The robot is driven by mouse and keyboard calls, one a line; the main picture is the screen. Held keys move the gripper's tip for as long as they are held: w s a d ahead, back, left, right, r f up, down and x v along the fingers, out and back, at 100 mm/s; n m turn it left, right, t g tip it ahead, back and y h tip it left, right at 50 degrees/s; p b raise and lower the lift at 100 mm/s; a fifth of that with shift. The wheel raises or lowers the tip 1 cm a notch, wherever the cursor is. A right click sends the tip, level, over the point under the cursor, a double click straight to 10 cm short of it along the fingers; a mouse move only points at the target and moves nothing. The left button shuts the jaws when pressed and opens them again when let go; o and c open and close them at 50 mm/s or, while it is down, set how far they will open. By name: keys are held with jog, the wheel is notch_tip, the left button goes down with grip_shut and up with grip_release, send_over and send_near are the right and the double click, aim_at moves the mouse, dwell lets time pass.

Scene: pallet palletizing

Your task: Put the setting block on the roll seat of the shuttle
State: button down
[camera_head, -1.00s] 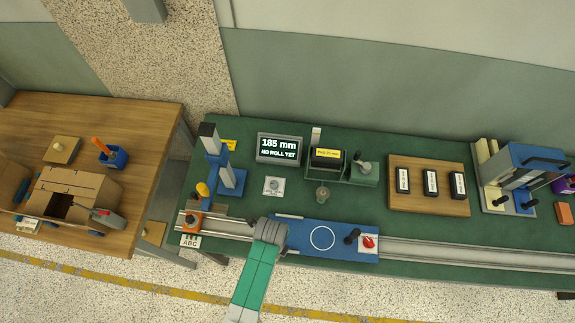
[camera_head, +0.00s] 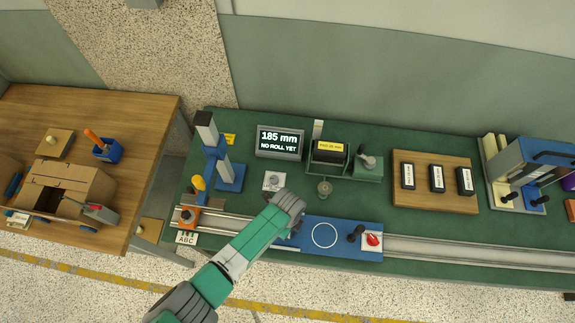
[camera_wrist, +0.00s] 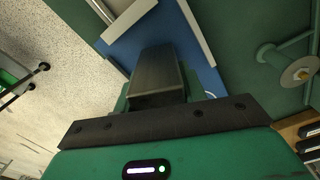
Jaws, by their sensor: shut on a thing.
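My gripper (camera_head: 289,208) is over the left end of the blue shuttle (camera_head: 340,236) in the head view; its fingers are hidden there behind my wrist. In the wrist view it is shut on a dark block (camera_wrist: 156,72), which I take to be the setting block. The block is over the shuttle's blue plate (camera_wrist: 205,72), between two pale strips (camera_wrist: 192,28) that seem to border the roll seat. Whether the block touches the seat cannot be told. The shuttle top has a white ring, a black knob and a red knob (camera_head: 373,239).
The shuttle sits on a metal rail (camera_head: 450,253). Behind it are a small post (camera_head: 324,188), a display (camera_head: 280,142) reading 185 mm and NO ROLL YET, and a green holder (camera_head: 345,171). A wooden board (camera_head: 435,195) bears three black labelled blocks. A blue stand (camera_head: 229,178) is at left.

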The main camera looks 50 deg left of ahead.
jog(key=c, duration=0.8)
grip_release()
notch_tip(320, 180, up, 12)
jog(key=shift+r+p, duration=0.1)
jog(key=shift+p, duration=1)
